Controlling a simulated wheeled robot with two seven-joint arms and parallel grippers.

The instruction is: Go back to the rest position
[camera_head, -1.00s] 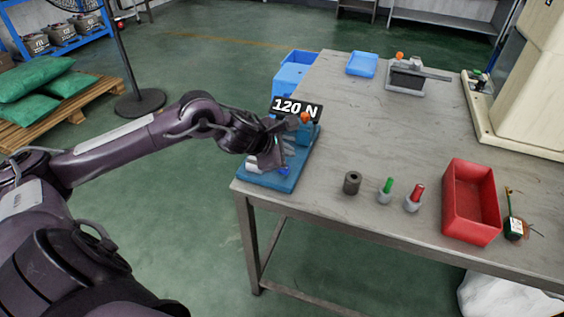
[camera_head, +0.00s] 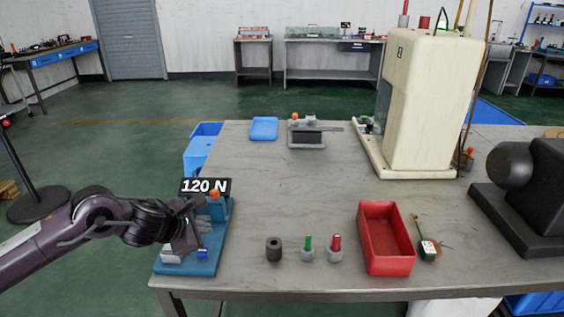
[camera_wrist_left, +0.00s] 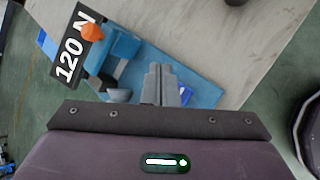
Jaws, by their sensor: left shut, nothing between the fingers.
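My left gripper (camera_head: 190,230) is at the near left corner of the table, over the blue fixture (camera_head: 208,262) with the "120 N" sign (camera_head: 205,186). It is shut with nothing between its fingers. In the left wrist view, the shut fingers (camera_wrist_left: 161,85) point at the blue base (camera_wrist_left: 205,92), with the orange knob (camera_wrist_left: 92,33) and sign to their left. I cannot tell whether the fingers touch the fixture. My right gripper is in neither view.
Along the near side stand a dark cylinder (camera_head: 273,250), a green-topped piece (camera_head: 307,248), a red-topped piece (camera_head: 335,248) and a red bin (camera_head: 372,263). A cream machine (camera_head: 425,95) stands at the back right. The middle of the table (camera_head: 255,185) is clear.

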